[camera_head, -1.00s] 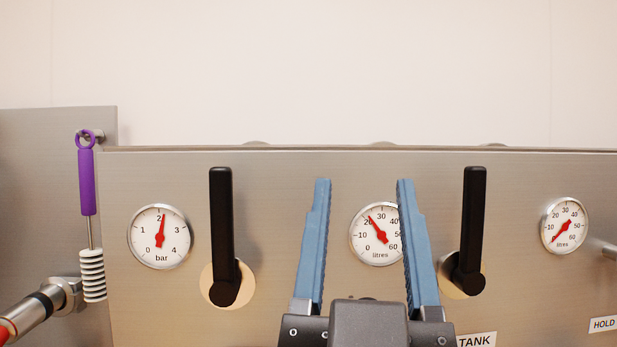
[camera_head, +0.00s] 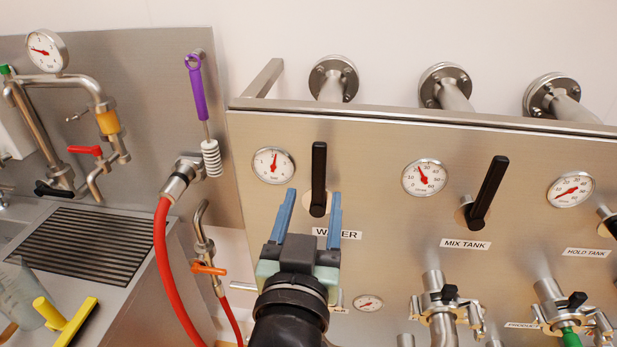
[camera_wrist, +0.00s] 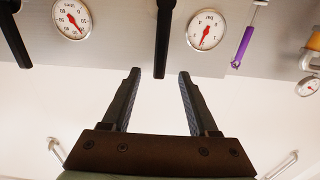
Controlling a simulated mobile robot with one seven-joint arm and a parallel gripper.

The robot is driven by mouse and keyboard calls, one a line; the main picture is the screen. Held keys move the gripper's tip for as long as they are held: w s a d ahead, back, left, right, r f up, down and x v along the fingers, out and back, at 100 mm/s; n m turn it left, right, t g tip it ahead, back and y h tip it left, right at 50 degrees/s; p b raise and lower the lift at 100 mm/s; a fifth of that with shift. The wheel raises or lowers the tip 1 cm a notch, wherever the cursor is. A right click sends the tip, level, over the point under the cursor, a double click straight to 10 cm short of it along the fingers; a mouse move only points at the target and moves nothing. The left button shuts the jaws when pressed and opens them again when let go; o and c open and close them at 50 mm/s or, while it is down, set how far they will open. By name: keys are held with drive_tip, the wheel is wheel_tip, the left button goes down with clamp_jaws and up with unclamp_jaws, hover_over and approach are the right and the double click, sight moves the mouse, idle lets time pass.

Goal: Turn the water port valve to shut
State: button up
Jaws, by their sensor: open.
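The water port valve has a black lever handle (camera_head: 319,178) above the WATER label (camera_head: 337,233) on the steel panel. The handle stands upright, its pivot at the lower end. My gripper (camera_head: 313,192) is open, its blue fingers pointing up, one on each side of the handle's lower part in the head view. The fingers partly cover the label. In the upside-down wrist view the handle (camera_wrist: 164,35) hangs down in the middle, its free end between the fingertips (camera_wrist: 159,72). Nothing is gripped; I cannot tell the gap in depth.
A bar gauge (camera_head: 273,165) sits left of the handle. The mix tank handle (camera_head: 488,190) and its gauge (camera_head: 425,178) are to the right. A purple-handled brush (camera_head: 197,90) hangs left, above a red hose (camera_head: 165,260). Pipe fittings (camera_head: 446,309) stick out low on the right.

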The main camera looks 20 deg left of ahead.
sight(319, 172)
drive_tip(key=x, duration=0.9)
drive_tip(key=shift+w+f, duration=0.1)
drive_tip(key=shift+f, duration=0.05)
clamp_jaws()
